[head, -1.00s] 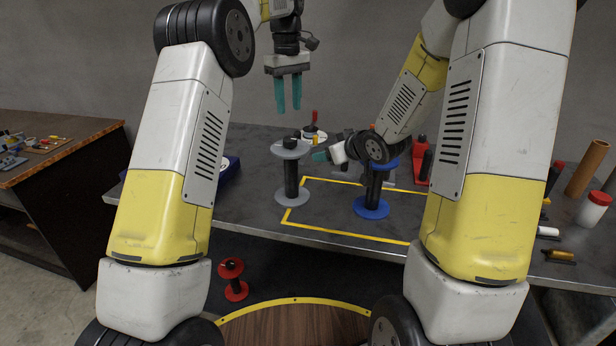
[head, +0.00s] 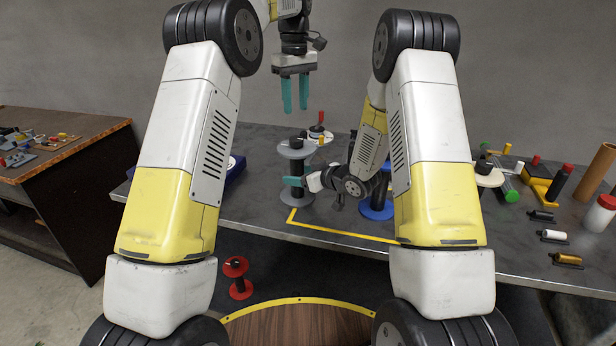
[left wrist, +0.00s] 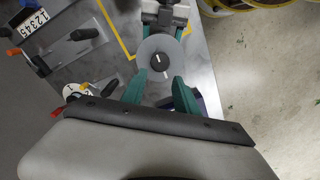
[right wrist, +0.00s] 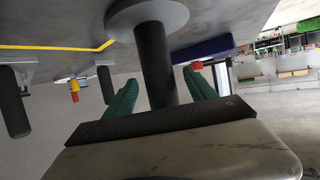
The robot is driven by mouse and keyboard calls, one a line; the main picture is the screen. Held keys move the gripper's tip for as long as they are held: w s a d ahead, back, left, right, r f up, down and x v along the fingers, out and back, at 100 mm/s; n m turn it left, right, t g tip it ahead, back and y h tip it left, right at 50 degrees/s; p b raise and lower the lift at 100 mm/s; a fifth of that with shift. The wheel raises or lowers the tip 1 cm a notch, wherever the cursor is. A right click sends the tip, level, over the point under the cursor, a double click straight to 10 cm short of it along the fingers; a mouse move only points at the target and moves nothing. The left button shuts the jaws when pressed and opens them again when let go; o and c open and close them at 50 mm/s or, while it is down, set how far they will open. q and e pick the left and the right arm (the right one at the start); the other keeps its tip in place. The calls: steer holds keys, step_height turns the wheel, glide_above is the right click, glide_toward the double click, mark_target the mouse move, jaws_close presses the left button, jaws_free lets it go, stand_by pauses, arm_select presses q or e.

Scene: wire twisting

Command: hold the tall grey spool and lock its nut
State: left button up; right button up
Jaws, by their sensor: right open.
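The tall grey spool (head: 296,150) stands upright on the table, with a grey flange at top and bottom and a dark core. Its dark nut (left wrist: 158,59) sits on the top flange. The nut has a white line, and the flange has a white mark beside it at a different angle. My left gripper (head: 295,110) is open, pointing down above the nut and apart from it. My right gripper (head: 293,181) is open and level, at the core below the top flange. In the right wrist view the core (right wrist: 156,65) shows between its fingers; contact cannot be told.
A blue spool (head: 376,210) stands right of the grey one, partly behind my right arm. A red spool (head: 236,278) is below the table's front edge. A yellow outline (head: 340,235) marks the tabletop. Bottles and small parts crowd the right side.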

steer(key=shift+w+a+f, duration=0.25)
steer(key=shift+w+a, duration=0.15)
